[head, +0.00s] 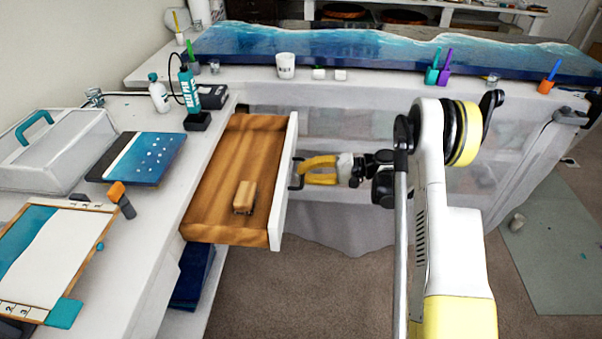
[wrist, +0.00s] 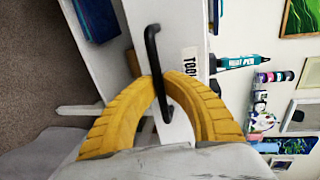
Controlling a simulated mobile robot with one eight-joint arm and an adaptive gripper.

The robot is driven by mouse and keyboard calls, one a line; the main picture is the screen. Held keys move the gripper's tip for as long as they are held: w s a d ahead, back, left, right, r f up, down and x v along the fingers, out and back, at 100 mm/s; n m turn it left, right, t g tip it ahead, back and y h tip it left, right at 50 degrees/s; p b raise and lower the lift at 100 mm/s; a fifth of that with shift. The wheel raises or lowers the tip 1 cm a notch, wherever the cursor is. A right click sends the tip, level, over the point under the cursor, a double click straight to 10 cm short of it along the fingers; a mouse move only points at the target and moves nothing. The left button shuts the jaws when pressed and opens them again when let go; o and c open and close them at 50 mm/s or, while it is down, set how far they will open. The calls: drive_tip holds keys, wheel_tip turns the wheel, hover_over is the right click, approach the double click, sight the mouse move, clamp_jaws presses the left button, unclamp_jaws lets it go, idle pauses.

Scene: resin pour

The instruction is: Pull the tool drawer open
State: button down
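The tool drawer (head: 205,200) has a wooden inside and a white front (head: 287,185). It stands pulled far out from the white bench. A black bar handle (head: 295,178) is on its front. My gripper (head: 305,172), with yellow fingers, is at the handle. In the wrist view, my gripper (wrist: 167,82) has its fingertips closed around the black handle (wrist: 152,50), one finger on each side. A label with partly hidden lettering (wrist: 190,62) is on the drawer front. A small wooden block or brush (head: 245,197) lies in the drawer.
The bench (head: 150,240) at left holds a white caddy (head: 60,150), a blue panel (head: 140,157) and a heat pen (head: 190,95). A long blue resin slab (head: 350,47) lies across the back. Grey-brown floor (head: 300,290) is open before the drawer.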

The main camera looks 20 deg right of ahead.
drive_tip(key=c, duration=1.5)
unclamp_jaws()
drive_tip(key=shift+d, duration=0.1)
drive_tip(key=v, duration=1.2)
